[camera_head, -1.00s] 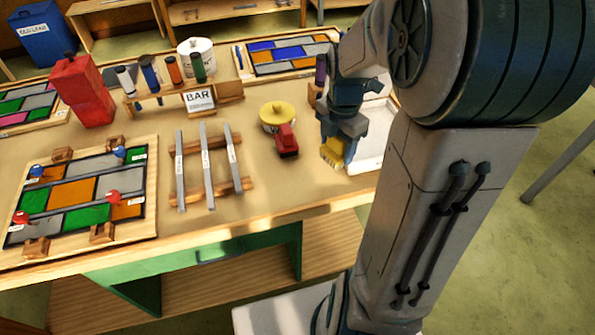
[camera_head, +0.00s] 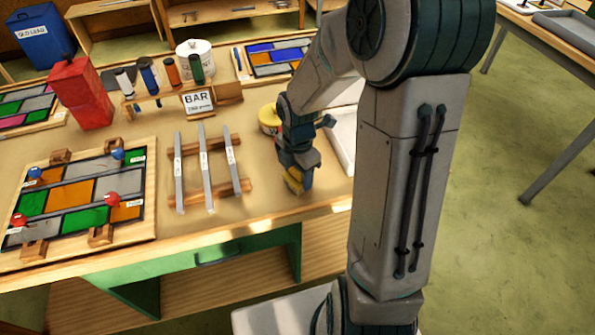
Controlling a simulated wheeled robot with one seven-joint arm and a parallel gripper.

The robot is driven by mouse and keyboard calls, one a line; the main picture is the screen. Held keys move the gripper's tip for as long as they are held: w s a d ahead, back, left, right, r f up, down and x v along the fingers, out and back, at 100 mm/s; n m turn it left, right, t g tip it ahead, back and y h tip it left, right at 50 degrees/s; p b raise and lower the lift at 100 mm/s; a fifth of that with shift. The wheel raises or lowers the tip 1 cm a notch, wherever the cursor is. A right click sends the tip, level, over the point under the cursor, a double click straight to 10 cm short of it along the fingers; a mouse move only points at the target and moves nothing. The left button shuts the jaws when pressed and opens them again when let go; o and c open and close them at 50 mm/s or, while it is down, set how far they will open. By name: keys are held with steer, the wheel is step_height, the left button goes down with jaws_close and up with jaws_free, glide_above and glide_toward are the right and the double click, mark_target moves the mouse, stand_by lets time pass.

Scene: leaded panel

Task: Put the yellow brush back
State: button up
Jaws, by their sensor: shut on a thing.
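My gripper (camera_head: 298,172) is shut on the yellow brush (camera_head: 293,181) above the bench near its front edge. Only a small yellow part of the brush shows below the jaws. I cannot tell whether it touches the bench top.
A yellow-lidded tin (camera_head: 268,119) stands just behind my gripper, partly hidden. A white tray (camera_head: 342,142) lies to the right, partly covered by my arm. Metal bars (camera_head: 206,170) on a wooden rack lie left of the gripper. A leaded panel (camera_head: 80,195) is at far left.

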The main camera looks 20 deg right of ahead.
steer(key=shift+f, duration=0.15)
steer(key=o, duration=1)
steer(key=shift+c, duration=0.2)
step_height(320, 180, up, 12)
steer(key=shift+r+p, duration=0.15)
steer(key=shift+p, duration=0.3)
steer(key=shift+s+r+m, duration=0.2)
steer(key=shift+s+m, duration=0.05)
steer(key=shift+m, duration=0.25)
steer(key=s+r+m+t, duration=0.3)
steer(key=s+m, duration=1)
steer(key=m, duration=0.8)
steer(key=shift+s+r+m, duration=0.3)
steer(key=shift+s+r, duration=0.05)
steer(key=shift+r, duration=0.2)
